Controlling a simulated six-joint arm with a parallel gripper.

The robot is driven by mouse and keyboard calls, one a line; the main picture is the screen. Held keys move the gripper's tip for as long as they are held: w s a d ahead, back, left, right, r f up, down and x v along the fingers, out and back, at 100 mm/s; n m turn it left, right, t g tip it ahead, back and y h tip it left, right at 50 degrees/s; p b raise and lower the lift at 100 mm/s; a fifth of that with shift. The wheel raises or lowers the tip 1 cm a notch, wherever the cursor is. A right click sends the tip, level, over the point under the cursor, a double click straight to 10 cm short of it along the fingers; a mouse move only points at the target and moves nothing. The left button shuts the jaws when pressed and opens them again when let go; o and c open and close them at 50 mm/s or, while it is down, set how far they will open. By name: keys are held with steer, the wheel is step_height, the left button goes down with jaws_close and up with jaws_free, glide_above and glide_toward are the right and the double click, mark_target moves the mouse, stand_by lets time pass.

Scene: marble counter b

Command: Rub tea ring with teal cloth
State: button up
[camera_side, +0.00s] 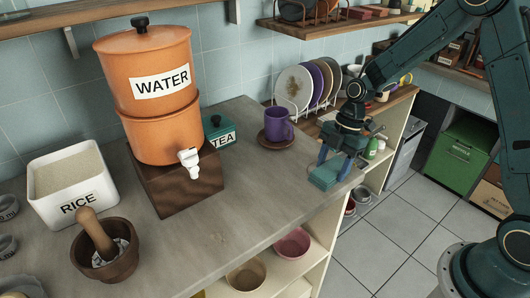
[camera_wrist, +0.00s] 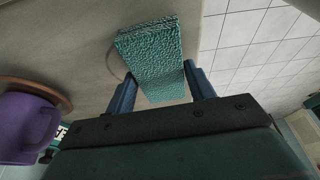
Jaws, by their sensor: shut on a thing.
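The teal cloth (camera_side: 325,177) is a folded, textured pad at the counter's right front edge in the side view. It also fills the middle of the wrist view (camera_wrist: 152,50). My gripper (camera_side: 336,163) points down and is shut on the cloth, with one blue finger on each side of it in the wrist view (camera_wrist: 160,74). The cloth is at or just above the counter surface; I cannot tell whether it presses on it. A faint brownish arc (camera_wrist: 108,62), likely part of the tea ring, shows beside the cloth in the wrist view; the rest is hidden.
A purple mug (camera_side: 279,124) on a brown saucer (camera_side: 268,143) stands left of the cloth. A teal tea box (camera_side: 219,133) and an orange water dispenser (camera_side: 158,95) stand farther left. A plate rack (camera_side: 310,88) is behind. The counter front (camera_side: 235,225) is clear.

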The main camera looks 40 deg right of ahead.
mark_target(311, 165)
steer(key=shift+s, duration=0.45)
steer(key=shift+w, duration=3.7)
step_height(311, 165, up, 8)
